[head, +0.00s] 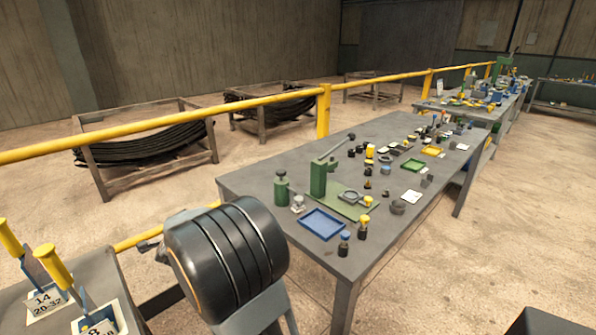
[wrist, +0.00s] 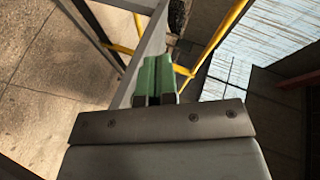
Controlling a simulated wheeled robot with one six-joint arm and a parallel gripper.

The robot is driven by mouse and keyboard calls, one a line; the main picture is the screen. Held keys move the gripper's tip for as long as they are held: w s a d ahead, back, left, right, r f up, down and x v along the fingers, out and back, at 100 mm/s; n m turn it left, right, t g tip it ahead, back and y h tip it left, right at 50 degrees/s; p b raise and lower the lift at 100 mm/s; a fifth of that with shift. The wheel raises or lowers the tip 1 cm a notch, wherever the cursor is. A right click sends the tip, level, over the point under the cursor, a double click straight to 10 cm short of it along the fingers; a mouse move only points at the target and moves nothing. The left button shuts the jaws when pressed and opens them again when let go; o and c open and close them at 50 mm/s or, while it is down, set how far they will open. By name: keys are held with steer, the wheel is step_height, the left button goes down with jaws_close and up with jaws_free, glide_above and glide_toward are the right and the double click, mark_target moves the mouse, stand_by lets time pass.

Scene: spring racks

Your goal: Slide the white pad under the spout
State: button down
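Two flat white pieces lie on the long grey table in the head view: a nearer one (head: 412,196) at the right edge and a farther one (head: 463,147). I cannot tell which is the white pad. No spout can be made out clearly; a green container with a dark top (head: 281,188) and a green lever stand (head: 319,178) are at the table's near left. My gripper (wrist: 157,62) shows in the wrist view, its green fingers side by side with no visible gap or object between them. It is away from the white pieces and not identifiable in the head view.
The grey table (head: 262,178) also holds a blue tray (head: 323,224), a yellow tray (head: 433,151) and several small dark and yellow items. A yellow rail (head: 270,98) runs behind it. Yellow-handled tools (head: 55,268) stand at lower left. Open floor (head: 480,255) lies right.

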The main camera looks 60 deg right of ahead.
steer(key=s+a+n+g+y, duration=0.1)
steer(key=s+a+n+y, duration=0.25)
steer(key=a+n, duration=0.35)
steer(key=s+a+n+y, duration=0.3)
steer(key=a+n+y, duration=0.25)
steer(key=a, duration=0.35)
steer(key=s+a+f+n+g, duration=0.2)
steer(key=s+n+g, duration=0.5)
steer(key=s, duration=0.9)
steer(key=shift+s+a+f+n, duration=0.2)
steer(key=shift+a+n, duration=0.25)
steer(key=shift+n, duration=0.7)
steer(key=shift+w, duration=0.1)
